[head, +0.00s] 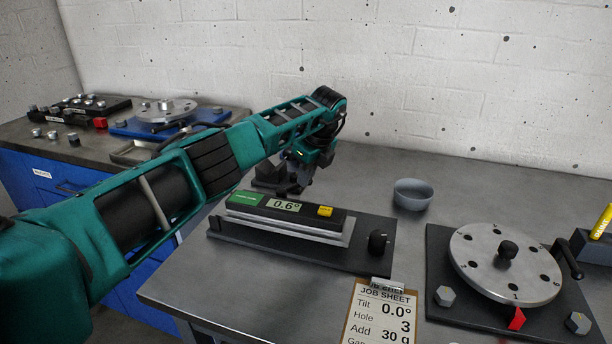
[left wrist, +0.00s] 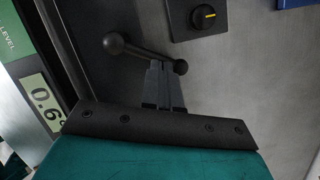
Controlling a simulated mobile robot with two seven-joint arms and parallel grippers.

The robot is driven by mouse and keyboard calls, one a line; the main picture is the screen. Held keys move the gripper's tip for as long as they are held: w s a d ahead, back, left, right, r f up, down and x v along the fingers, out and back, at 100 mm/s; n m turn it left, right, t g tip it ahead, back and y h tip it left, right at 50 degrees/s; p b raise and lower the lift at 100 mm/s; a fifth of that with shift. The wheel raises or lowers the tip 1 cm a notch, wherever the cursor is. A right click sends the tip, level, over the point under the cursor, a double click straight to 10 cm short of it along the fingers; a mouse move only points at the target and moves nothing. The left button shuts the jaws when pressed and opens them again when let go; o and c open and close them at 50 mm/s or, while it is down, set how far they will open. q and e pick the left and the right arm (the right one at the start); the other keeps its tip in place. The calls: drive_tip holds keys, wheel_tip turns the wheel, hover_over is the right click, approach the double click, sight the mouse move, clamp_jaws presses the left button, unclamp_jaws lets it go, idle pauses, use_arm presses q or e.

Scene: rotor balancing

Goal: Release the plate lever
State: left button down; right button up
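A black lever (left wrist: 145,53) with a ball at each end shows in the left wrist view, beside the black base of the digital level. My left gripper (left wrist: 160,68) has its two fingers close together, with the lever's rod crossing just at their tips. I cannot tell whether they touch it, and I see nothing held between them. My right gripper is not in view.
A rotor disc (head: 505,262) with a black side handle (head: 567,260) stands at the right. A grey bowl (head: 412,194) and a job sheet (head: 381,314) lie on the table. In the wrist view a dark plate with a yellow-marked knob (left wrist: 203,17) is near the lever.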

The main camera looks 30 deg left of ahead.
use_arm(q)
drive_tip(key=shift+w+a+f+n+g, duration=0.1)
drive_tip(key=shift+w+a+n+g, duration=0.15)
drive_tip(key=shift+n, duration=0.65)
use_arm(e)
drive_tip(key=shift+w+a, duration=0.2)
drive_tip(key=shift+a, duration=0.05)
use_arm(q)
drive_tip(key=shift+w+a, duration=0.2)
drive_tip(key=shift+a, duration=0.2)
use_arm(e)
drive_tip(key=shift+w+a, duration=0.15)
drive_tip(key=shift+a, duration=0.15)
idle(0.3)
use_arm(q)
drive_tip(key=shift+a, duration=0.1)
idle(0.3)
drive_tip(key=shift+p, duration=0.3)
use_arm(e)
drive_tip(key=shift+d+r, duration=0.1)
